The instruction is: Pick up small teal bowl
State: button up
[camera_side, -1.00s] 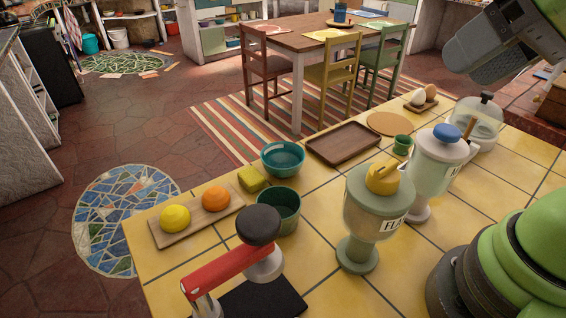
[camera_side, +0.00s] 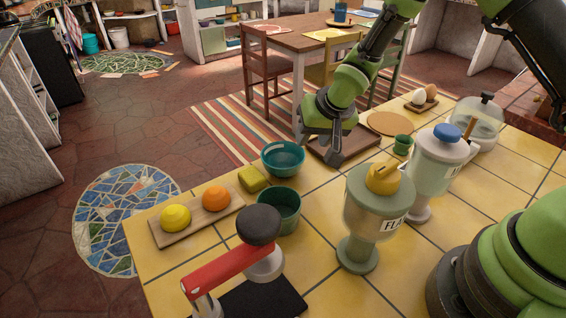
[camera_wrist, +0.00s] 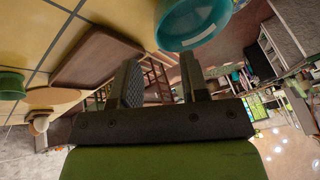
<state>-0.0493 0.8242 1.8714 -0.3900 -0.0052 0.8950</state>
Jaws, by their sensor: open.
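The small teal bowl (camera_side: 282,158) sits upright on the yellow tiled counter near its far edge, left of the brown tray. It also shows at the top of the wrist view (camera_wrist: 190,24), partly cut off by the frame. My gripper (camera_side: 320,152) is above the brown tray, to the right of the bowl and apart from it. In the wrist view my gripper (camera_wrist: 159,62) is open, with nothing between the fingers. The bowl is beyond the right fingertip there.
The brown tray (camera_side: 358,146) is under my gripper. A green pot (camera_side: 279,211), a yellow sponge (camera_side: 252,179) and a board (camera_side: 160,238) with a lemon and an orange are near the bowl. Tall canisters (camera_side: 378,215) stand in front. A red-armed device (camera_side: 230,268) is front left.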

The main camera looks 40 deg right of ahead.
aim_at(298, 161)
jog(key=shift+x, duration=4.05)
jog(key=shift+s+a, duration=0.15)
grip_shut()
